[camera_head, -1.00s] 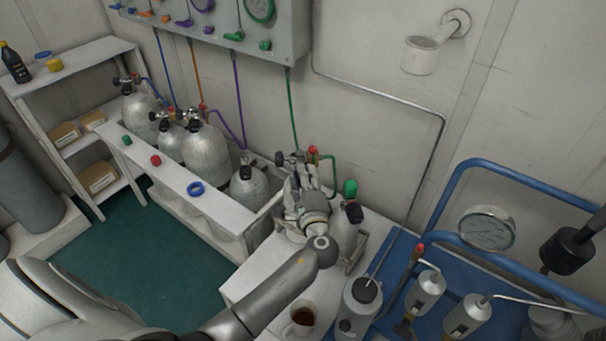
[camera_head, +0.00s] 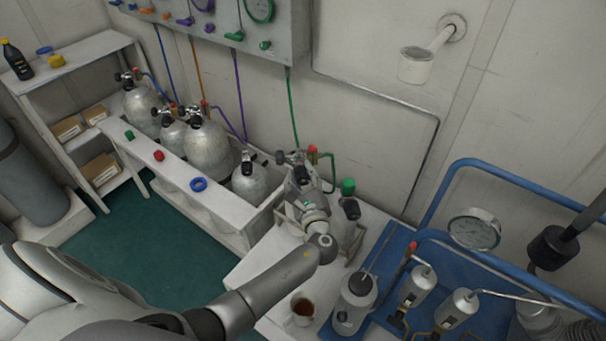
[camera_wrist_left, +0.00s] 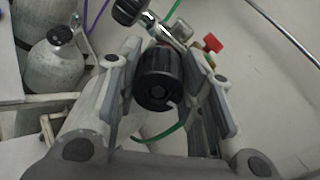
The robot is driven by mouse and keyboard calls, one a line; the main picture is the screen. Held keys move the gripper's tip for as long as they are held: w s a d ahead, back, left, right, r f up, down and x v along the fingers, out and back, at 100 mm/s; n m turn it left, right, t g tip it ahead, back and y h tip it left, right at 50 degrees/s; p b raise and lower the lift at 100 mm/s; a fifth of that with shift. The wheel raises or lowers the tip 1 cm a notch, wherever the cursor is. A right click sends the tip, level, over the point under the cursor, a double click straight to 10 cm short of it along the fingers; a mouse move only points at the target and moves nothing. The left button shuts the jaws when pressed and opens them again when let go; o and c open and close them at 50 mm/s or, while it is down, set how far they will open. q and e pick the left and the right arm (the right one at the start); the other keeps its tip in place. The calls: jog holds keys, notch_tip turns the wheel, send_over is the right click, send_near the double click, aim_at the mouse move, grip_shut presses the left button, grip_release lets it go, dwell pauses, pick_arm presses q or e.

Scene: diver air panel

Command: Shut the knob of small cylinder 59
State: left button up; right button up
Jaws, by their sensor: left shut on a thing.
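My left gripper (camera_head: 303,182) is at the small cylinder by the green hose, to the right of the long white rack. In the left wrist view its two fingers stand on either side of a round black knob (camera_wrist_left: 158,82) and are shut on it. Behind the knob are a metal valve (camera_wrist_left: 170,33), a black round fitting (camera_wrist_left: 128,11) and a red cap (camera_wrist_left: 212,43). The cylinder under the knob is mostly hidden by my gripper and arm. No number is readable. My right gripper is not in view.
A second small cylinder (camera_head: 347,228) with a black knob stands close right of my gripper. Several cylinders stand in the white rack (camera_head: 222,212) to the left. Blue rails (camera_head: 520,186) are at right.

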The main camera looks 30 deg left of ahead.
pick_arm(q)
jog(key=shift+f, duration=0.1)
dwell(0.4)
jog(key=o, duration=1)
jog(key=shift+o, duration=0.2)
jog(key=shift+s+d, duration=0.1)
jog(key=v, duration=1.2)
